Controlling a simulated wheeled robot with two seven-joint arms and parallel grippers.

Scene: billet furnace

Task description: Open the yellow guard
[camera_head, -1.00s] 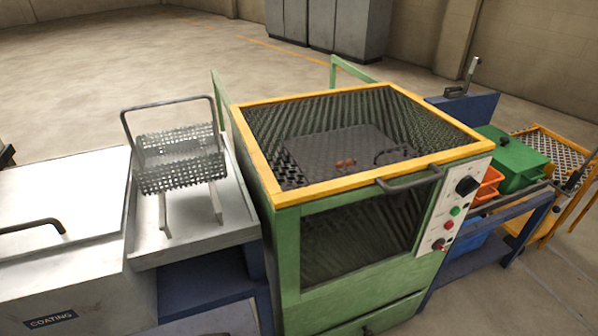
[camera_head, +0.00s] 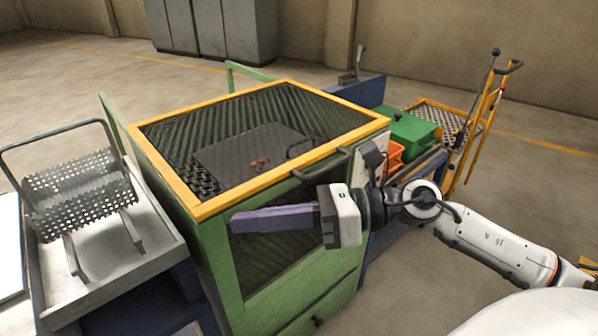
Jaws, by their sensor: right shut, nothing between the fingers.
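The yellow guard (camera_head: 180,188) is a yellow-framed mesh lid lying closed on top of the green furnace cabinet (camera_head: 214,262). Its dark bar handle (camera_head: 322,164) sits at the front edge, towards the right. My right gripper (camera_head: 236,222) comes in from the right with its fingers pointing left. It is shut and empty, in front of the cabinet's front mesh window and below the guard's front edge. It appears apart from the handle. My gripper and arm hide part of the window and the control panel. My left gripper is not in view.
A perforated basket (camera_head: 80,185) on a metal tray stands left of the cabinet. A green box (camera_head: 412,132) and an orange bin (camera_head: 393,155) are on the blue bench at right. A yellow trolley (camera_head: 482,120) stands beyond. Through the mesh, a dark plate with a handle (camera_head: 250,145) shows inside.

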